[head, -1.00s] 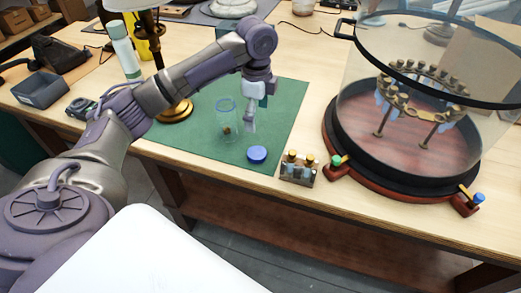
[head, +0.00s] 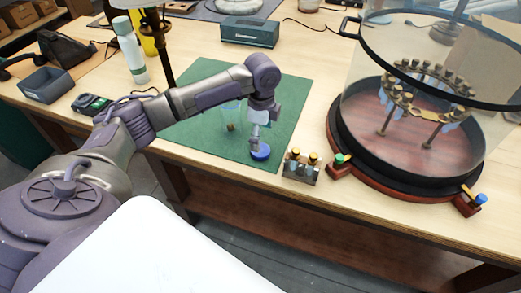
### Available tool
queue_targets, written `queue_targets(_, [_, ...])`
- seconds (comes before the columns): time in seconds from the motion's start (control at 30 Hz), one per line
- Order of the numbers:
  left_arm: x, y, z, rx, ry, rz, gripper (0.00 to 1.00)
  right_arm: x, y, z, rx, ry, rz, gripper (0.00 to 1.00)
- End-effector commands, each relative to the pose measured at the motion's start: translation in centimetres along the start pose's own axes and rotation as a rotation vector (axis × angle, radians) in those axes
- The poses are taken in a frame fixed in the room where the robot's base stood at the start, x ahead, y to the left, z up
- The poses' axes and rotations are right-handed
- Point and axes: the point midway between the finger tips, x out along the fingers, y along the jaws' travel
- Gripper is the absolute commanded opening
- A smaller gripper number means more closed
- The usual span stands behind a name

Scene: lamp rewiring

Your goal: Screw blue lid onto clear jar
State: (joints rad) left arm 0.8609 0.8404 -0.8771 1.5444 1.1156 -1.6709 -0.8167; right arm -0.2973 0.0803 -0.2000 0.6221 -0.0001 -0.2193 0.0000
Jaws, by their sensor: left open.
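The blue lid (head: 261,154) lies on the green mat (head: 290,95) near its front right corner. My left gripper (head: 256,143) is open and points down at the lid, with its fingertips at or just above it. I cannot tell whether they touch it. The clear jar (head: 231,117) stands upright on the mat, left of and behind the lid, with a small brown thing inside. My left arm partly covers the jar's upper part. My right gripper is not in view.
A small rack of little bottles (head: 301,167) stands right of the lid. A large glass dome on a round base (head: 345,150) fills the right side.

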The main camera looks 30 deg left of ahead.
Motion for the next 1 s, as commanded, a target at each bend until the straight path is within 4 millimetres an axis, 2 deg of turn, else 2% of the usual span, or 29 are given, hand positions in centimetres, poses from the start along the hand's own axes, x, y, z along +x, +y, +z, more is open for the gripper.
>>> queue_targets(0.17, [0.5, 0.1, 0.0, 0.0, -0.001, 0.002, 0.91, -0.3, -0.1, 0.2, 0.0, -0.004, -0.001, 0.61])
queue_targets(0.4, [4.1, 0.4, 0.2, -0.001, -0.001, 0.003, 0.91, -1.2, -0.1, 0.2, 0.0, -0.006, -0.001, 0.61])
queue_targets(0.5, [4.9, 0.3, 0.2, -0.001, -0.001, 0.0, 0.91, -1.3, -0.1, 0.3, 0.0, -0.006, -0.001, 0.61])
queue_targets(0.87, [5.2, 0.3, 0.2, 0.0, -0.001, -0.001, 0.91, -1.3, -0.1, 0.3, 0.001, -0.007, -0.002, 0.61])
queue_targets(1.0, [5.2, 0.3, 0.2, 0.0, -0.001, -0.001, 0.71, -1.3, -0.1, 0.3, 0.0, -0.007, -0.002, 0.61])
